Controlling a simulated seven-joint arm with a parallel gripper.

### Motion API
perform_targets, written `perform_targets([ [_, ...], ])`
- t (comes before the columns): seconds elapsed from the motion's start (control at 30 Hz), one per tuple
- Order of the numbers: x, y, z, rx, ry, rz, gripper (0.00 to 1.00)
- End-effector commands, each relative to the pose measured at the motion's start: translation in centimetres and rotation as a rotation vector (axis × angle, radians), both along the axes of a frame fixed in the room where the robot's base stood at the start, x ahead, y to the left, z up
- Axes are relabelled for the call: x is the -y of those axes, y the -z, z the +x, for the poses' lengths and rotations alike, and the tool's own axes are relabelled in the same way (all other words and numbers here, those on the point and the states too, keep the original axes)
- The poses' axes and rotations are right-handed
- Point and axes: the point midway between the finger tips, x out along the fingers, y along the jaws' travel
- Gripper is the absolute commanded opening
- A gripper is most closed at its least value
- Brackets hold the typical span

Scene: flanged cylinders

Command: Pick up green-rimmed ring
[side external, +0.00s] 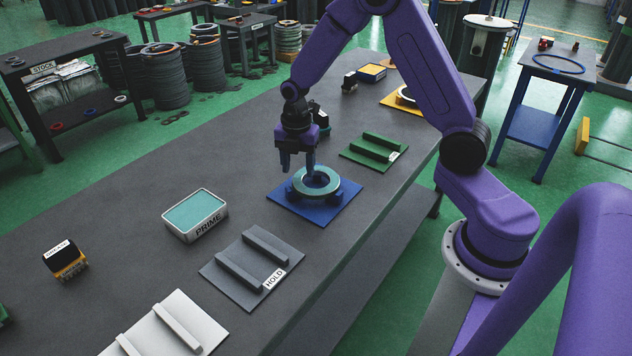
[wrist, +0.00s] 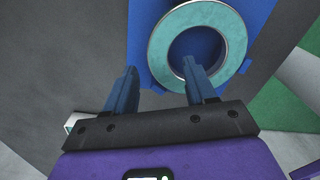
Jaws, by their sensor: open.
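A ring with a pale green-teal face (side external: 334,183) rests on blue supports on the blue plate (side external: 318,215), near the middle of the bench. It also shows in the wrist view (wrist: 238,45), lying flat with the blue plate visible through its hole. My gripper (side external: 297,168) is open and empty at the ring's left side, with its fingers pointing down. In the wrist view, the right finger of my gripper (wrist: 159,68) overlaps the ring's hole and near band, and the left finger is outside the ring. I cannot tell whether either finger touches it.
A grey HOLD plate (side external: 222,286) with two bars and the PRIME tray (side external: 207,228) stand nearer the camera. A green plate (side external: 350,156) with two bars lies beyond the ring. A yellow plate (side external: 393,103) holds another ring at the back. Bare bench lies left of the ring.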

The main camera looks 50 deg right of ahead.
Motion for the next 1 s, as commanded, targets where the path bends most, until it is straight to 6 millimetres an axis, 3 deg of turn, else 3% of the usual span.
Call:
perform_targets([
  [0.2, 0.1, 2.1, 0.0, 0.000, 0.001, 0.000, 0.55],
  [0.47, 0.0, 2.3, 0.1, 0.002, 0.001, 0.001, 0.55],
  [0.63, 0.0, 2.3, 0.0, 0.001, 0.001, 0.000, 0.03],
  [1.0, 0.0, 2.2, 0.0, 0.001, 0.001, 0.000, 0.00],
])
